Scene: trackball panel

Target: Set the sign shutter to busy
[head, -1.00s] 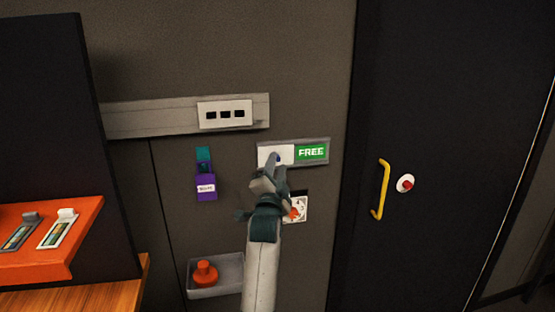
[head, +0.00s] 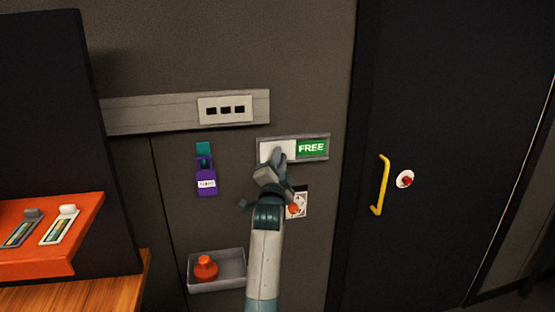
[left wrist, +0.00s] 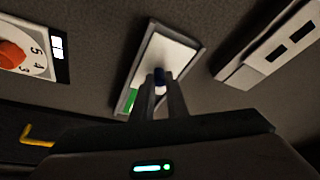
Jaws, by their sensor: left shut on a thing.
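The sign (head: 313,148) is a grey-framed panel on the wall. Its right half shows green with the word FREE. A white shutter (head: 268,152) covers its left half. My left gripper (head: 279,156) is in front of the shutter. In the left wrist view, the left gripper (left wrist: 160,82) is shut on the small dark blue knob (left wrist: 159,76) of the white shutter (left wrist: 170,54), with the knob between its fingertips. A strip of green (left wrist: 127,101) shows at the sign's lower end. My right gripper is in neither view.
A dial plate with an orange knob (head: 295,207) sits just below the sign. A grey socket strip (head: 160,114) is up left, a purple holder (head: 206,181) left, and a tray (head: 234,272) with an orange piece lower left. A dark door with a yellow handle (head: 381,185) stands right.

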